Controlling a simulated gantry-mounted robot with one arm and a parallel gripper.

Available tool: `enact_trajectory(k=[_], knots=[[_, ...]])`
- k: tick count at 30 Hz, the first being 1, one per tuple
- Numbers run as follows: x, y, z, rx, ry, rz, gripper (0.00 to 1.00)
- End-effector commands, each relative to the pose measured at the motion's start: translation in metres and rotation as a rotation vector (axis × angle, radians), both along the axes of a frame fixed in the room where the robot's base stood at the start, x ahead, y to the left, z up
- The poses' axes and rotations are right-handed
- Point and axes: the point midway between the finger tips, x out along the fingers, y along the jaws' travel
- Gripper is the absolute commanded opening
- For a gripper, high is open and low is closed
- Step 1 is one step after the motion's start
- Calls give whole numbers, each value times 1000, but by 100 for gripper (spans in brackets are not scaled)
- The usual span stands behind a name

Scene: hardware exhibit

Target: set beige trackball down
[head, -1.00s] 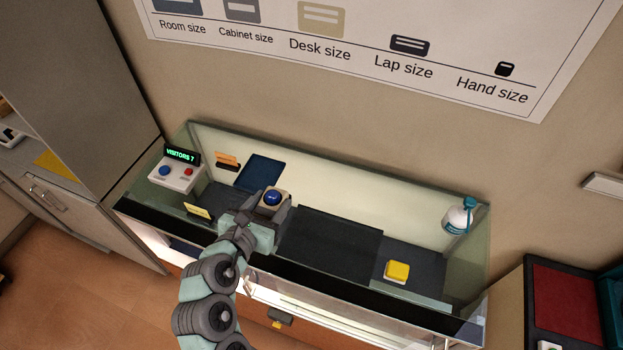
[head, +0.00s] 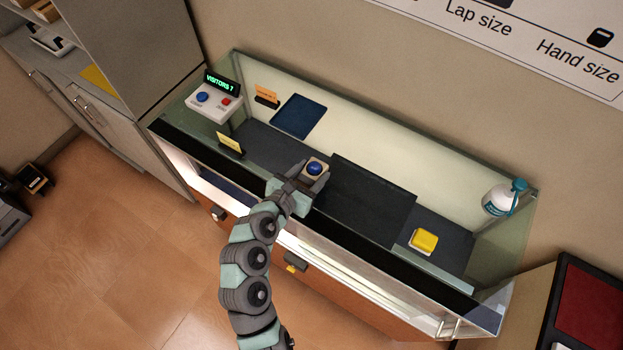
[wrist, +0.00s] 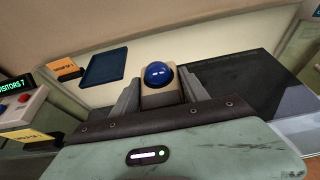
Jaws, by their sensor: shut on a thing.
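The beige trackball (head: 315,167) has a pale body and a blue ball on top. My gripper (head: 313,176) is shut on it, with one finger on each side. In the wrist view the trackball (wrist: 158,93) sits between the two grey fingers, ball upward. It is over the glass display case, left of a raised black panel (head: 368,200). I cannot tell whether its underside touches the dark case floor (head: 270,147), as my gripper hides it.
A dark blue mat (head: 298,117) lies behind and left, near an orange card (head: 266,96). A yellow card (head: 231,143) and a two-button counter box (head: 213,104) are at the left.

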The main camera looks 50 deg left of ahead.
Motion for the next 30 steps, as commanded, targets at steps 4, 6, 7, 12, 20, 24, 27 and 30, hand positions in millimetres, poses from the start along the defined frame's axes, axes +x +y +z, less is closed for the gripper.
enact_trajectory(k=[4,6,7,12,20,24,27,30], knots=[[0,-1,-10,-4,2,-1,4],[0,-1,-18,-4,3,-1,4],[0,-1,-22,-2,3,-1,4],[-1,0,-42,-3,2,1,4],[0,0,-42,-1,0,2,4],[0,0,-45,-3,0,2,55],[0,0,-44,-2,1,2,64],[0,0,-44,-2,1,2,72]])
